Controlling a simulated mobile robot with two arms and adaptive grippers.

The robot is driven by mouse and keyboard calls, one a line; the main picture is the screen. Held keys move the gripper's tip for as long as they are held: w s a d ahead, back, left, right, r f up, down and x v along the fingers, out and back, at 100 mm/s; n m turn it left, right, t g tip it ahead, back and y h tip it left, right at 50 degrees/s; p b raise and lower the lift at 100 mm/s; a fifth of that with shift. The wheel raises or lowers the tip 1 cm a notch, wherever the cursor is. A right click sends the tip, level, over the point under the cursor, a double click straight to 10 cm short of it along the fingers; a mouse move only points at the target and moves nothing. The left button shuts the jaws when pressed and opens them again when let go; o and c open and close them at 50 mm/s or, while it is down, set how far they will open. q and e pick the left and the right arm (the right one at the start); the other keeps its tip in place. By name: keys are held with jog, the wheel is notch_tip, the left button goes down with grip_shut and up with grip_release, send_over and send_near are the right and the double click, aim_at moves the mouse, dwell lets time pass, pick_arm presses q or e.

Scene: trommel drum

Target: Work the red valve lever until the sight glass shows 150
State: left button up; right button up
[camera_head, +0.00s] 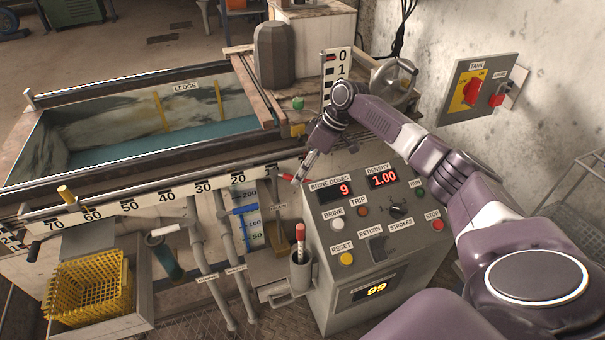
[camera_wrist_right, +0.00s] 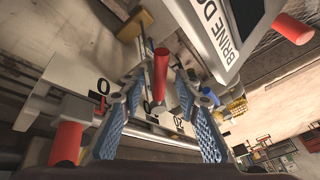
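A red lever handle (camera_head: 287,177) sticks out at the tank's front edge, left of the control box. In the right wrist view, a red handle (camera_wrist_right: 160,75) stands between the two blue-padded fingers. My right gripper (camera_head: 303,170) is at the lever's right end in the head view. Its fingers (camera_wrist_right: 160,100) are spread apart, and I see no clear contact with the handle. The sight glass scale (camera_head: 254,231) shows 200, 100 and 50 marks. A blue crosspiece (camera_head: 245,209) lies between 200 and 100; I cannot read the exact level. My left gripper is not in view.
The control box (camera_head: 326,260) stands close below my right arm, showing brine doses 9 and density 1.00. A red-topped rod (camera_head: 300,240) stands in a holder beside it. A yellow basket (camera_head: 88,288) is at lower left. The long tank (camera_head: 130,171) lies behind.

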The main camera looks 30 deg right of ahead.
jog(key=shift+c, duration=0.4)
grip_shut()
